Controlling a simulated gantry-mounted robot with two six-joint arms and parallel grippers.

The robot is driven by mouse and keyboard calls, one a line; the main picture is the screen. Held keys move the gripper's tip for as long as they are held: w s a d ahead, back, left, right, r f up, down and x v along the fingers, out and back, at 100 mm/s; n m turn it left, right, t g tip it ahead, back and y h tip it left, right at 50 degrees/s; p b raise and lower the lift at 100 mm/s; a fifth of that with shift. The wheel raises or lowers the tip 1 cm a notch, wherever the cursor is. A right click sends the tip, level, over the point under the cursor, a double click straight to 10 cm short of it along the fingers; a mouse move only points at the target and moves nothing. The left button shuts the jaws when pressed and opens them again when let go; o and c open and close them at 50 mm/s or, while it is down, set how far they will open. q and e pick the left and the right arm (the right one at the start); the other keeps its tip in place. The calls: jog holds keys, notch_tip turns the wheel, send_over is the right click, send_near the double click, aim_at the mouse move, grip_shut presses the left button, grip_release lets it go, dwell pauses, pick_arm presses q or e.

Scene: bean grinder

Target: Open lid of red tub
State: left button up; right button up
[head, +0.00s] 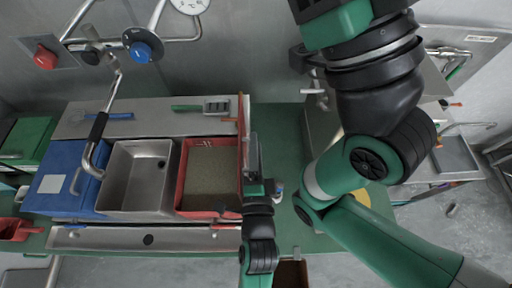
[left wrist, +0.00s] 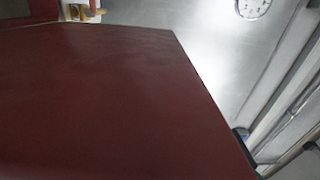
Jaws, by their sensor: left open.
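The red tub (head: 181,180) stands in the middle of the counter in the head view. Its top is uncovered and a grainy brown filling (head: 213,170) shows inside. A thin red edge (head: 241,125) at the tub's right side appears to be its lid, standing up and seen nearly edge-on. My left gripper (head: 252,158) is open, close along the right side of that edge. I cannot tell whether it touches. In the left wrist view a broad dark red panel (left wrist: 100,95), apparently the lid, fills most of the picture. My right gripper is out of view.
A steel basin (head: 137,178) and a blue tub (head: 65,178) with a closed lid stand left of the red tub. My other large arm occupies the right side. Green counter shows behind my left gripper.

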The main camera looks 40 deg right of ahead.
pick_arm(q)
jog(key=v, duration=1.1)
jog(key=shift+s+p, duration=0.2)
jog(key=shift+p, duration=0.2)
jog(key=shift+a, duration=0.15)
